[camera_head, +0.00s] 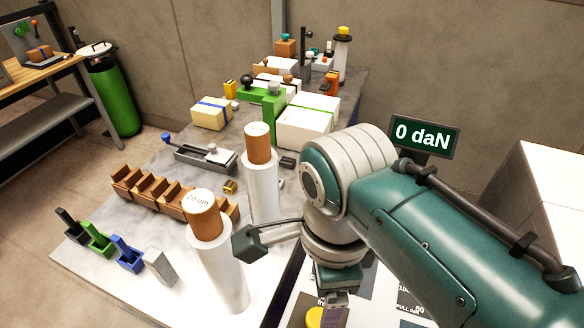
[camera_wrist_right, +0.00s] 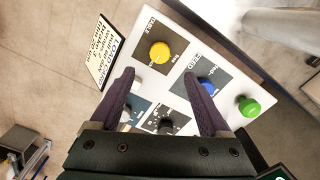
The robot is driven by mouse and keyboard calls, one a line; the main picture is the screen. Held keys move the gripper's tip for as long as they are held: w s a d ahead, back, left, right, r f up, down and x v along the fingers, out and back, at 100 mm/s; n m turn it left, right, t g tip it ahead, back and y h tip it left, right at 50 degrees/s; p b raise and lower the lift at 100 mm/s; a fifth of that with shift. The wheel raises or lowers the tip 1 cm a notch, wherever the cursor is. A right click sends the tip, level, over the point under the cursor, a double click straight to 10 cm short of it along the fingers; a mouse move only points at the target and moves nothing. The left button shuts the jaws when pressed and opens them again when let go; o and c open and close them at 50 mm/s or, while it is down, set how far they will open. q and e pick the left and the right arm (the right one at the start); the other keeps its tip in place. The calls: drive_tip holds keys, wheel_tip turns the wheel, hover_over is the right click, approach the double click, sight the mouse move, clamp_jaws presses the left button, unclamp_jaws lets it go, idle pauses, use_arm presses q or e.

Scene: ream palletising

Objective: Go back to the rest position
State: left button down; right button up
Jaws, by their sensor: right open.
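My right arm (camera_head: 440,235) comes in from the right in the head view and bends down over a white control panel. My right gripper (camera_wrist_right: 158,76) is open and empty in the wrist view, its two dark fingers spread above the panel (camera_wrist_right: 187,58). The panel has a yellow button (camera_wrist_right: 159,52), a blue button (camera_wrist_right: 206,86), a green button (camera_wrist_right: 249,107) and a black knob (camera_wrist_right: 166,126). My left gripper is in neither view.
Two upright white film rolls (camera_head: 219,262) (camera_head: 262,187) with brown cores stand close left of my arm. A wooden slotted rack (camera_head: 165,198), wrapped reams (camera_head: 306,122) and small tools share the grey table. A display (camera_head: 424,135) reading "0 daN" stands behind my arm.

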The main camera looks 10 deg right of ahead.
idle(0.3)
drive_tip(key=s+d+r+n+t, duration=0.2)
drive_tip(key=s+d+r+n, duration=0.35)
drive_tip(key=n, duration=0.45)
drive_tip(key=s+d+r+n+t, duration=0.1)
drive_tip(key=s+d+r+n, duration=0.5)
drive_tip(key=n, duration=0.5)
wheel_tip(320, 180, up, 24)
drive_tip(key=a+p, duration=0.2)
drive_tip(key=p, duration=2.2)
drive_tip(key=shift+s+n+t+p, duration=0.3)
drive_tip(key=shift+s, duration=0.1)
drive_tip(key=shift+a, duration=0.1)
